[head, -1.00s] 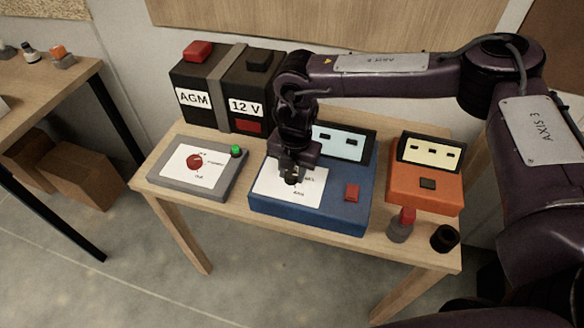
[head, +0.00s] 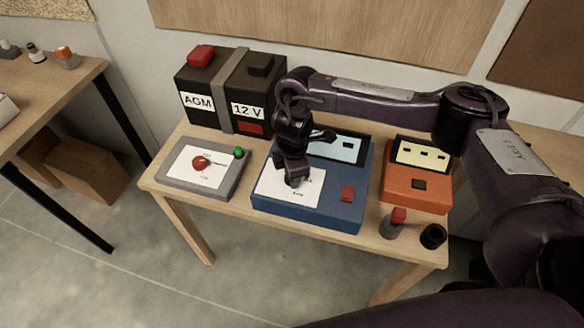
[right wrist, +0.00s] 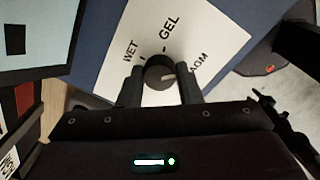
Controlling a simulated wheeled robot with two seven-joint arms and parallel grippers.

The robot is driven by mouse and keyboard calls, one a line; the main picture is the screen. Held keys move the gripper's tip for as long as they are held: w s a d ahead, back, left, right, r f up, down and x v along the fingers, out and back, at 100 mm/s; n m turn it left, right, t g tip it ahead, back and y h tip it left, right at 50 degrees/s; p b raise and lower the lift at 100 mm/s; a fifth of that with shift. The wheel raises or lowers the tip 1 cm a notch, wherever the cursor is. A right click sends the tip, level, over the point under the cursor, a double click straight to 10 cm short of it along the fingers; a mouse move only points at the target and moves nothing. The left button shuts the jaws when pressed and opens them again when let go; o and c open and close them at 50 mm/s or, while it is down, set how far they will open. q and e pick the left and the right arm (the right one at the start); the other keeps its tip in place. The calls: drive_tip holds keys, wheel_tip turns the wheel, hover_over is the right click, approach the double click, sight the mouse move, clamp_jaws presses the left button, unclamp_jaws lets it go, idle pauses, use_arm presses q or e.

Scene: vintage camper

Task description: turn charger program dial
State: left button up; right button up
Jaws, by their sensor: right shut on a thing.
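The blue charger (head: 308,213) stands in the middle of the wooden table, with a white label plate on its top. In the right wrist view its dark round program dial (right wrist: 158,70) sits among the words WET, GEL and AGM. A pale line on the dial points roughly toward AGM. My right gripper (head: 292,182) reaches down onto the plate and hides the dial in the head view. In the right wrist view the fingers of my right gripper (right wrist: 160,84) are on both sides of the dial, shut on it. My left gripper is not in view.
A grey box with a red knob (head: 200,162) stands to the left, an orange unit (head: 416,195) to the right. A black battery (head: 215,101) stands behind. A red-topped item (head: 397,216) and a black cup (head: 433,236) are near the right front edge.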

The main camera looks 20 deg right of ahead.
drive_tip(key=shift+r+m+p, duration=0.1)
drive_tip(key=shift+m+p, duration=0.25)
drive_tip(key=shift+m, duration=0.15)
idle(0.3)
drive_tip(key=o, duration=1)
drive_tip(key=shift+a, duration=0.1)
drive_tip(key=shift+c, duration=0.2)
drive_tip(key=shift+r, duration=0.5)
drive_tip(key=r, duration=0.3)
drive_tip(key=r+p, duration=0.1)
drive_tip(key=r, duration=0.2)
drive_tip(key=shift+s+r, duration=0.2)
drive_tip(key=shift+r, duration=0.2)
drive_tip(key=shift+f, duration=0.1)
